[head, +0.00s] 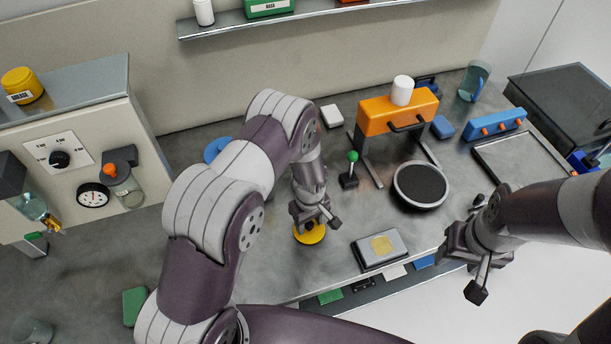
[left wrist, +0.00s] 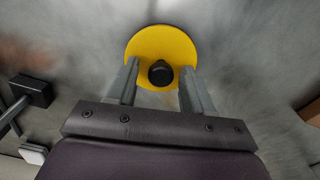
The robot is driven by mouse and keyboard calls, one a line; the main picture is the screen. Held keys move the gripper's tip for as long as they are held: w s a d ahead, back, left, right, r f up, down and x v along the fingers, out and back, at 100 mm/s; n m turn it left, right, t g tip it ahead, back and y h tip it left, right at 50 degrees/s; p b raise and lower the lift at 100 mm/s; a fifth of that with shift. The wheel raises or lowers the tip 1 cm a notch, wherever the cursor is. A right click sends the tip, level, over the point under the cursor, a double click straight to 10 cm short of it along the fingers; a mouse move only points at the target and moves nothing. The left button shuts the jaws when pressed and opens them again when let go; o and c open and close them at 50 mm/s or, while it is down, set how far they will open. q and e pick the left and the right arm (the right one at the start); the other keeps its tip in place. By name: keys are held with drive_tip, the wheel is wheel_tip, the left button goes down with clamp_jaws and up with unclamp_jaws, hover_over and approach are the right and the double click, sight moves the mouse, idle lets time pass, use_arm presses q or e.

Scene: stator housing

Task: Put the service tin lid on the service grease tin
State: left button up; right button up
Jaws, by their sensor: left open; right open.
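The service tin lid (head: 310,234) is a flat yellow disc lying on the bench under my left gripper. In the left wrist view the lid (left wrist: 146,42) shows a black knob (left wrist: 160,73) at its near part. My left gripper (head: 318,218) points down at the lid; in the left wrist view its fingers (left wrist: 158,86) stand apart, one on each side of the knob. I cannot tell whether they touch it. A yellow tin (head: 22,86) with a white label, likely the grease tin, stands on the grey cabinet top at the upper left. My right gripper (head: 477,270) is open and empty at the bench's front edge.
A grey cabinet (head: 70,93) with dial and gauge stands left. A shelf (head: 285,19) hangs behind.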

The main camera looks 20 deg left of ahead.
use_arm(q)
drive_tip(key=shift+s, duration=0.1)
drive_tip(key=shift+c, duration=0.3)
clamp_jaws()
drive_tip(key=shift+r+p, duration=2.65)
drive_tip(key=shift+r, duration=0.9)
